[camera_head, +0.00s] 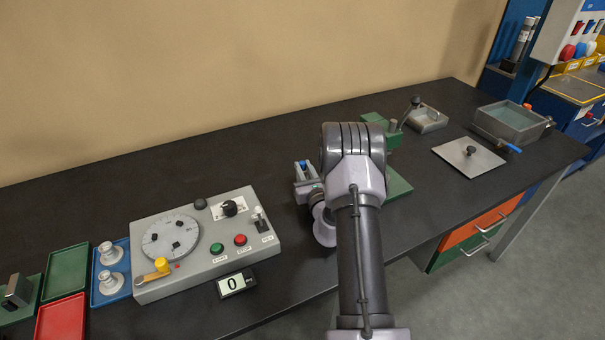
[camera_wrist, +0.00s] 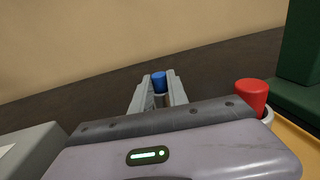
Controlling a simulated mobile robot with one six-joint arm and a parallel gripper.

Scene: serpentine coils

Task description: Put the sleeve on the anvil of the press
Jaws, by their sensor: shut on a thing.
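My gripper (camera_head: 303,172) is over the bench, just left of the green press (camera_head: 398,184), in the head view. In the wrist view my gripper (camera_wrist: 158,88) is shut on a small grey cylinder with a blue top (camera_wrist: 159,79). This may be the sleeve; its lower part is hidden. The blue top also shows between the fingers in the head view (camera_head: 303,165). The press has a dark lever; my arm covers its middle, and I cannot make out the anvil. Part of the green press (camera_wrist: 304,45) stands at the right of the wrist view.
A red-topped piece in a grey ring (camera_wrist: 251,96) is right of my gripper in the wrist view, near a yellow surface (camera_wrist: 287,135). A control box with a dial (camera_head: 208,245) stands left. A flat plate (camera_head: 468,157) and a grey basin (camera_head: 512,122) are right.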

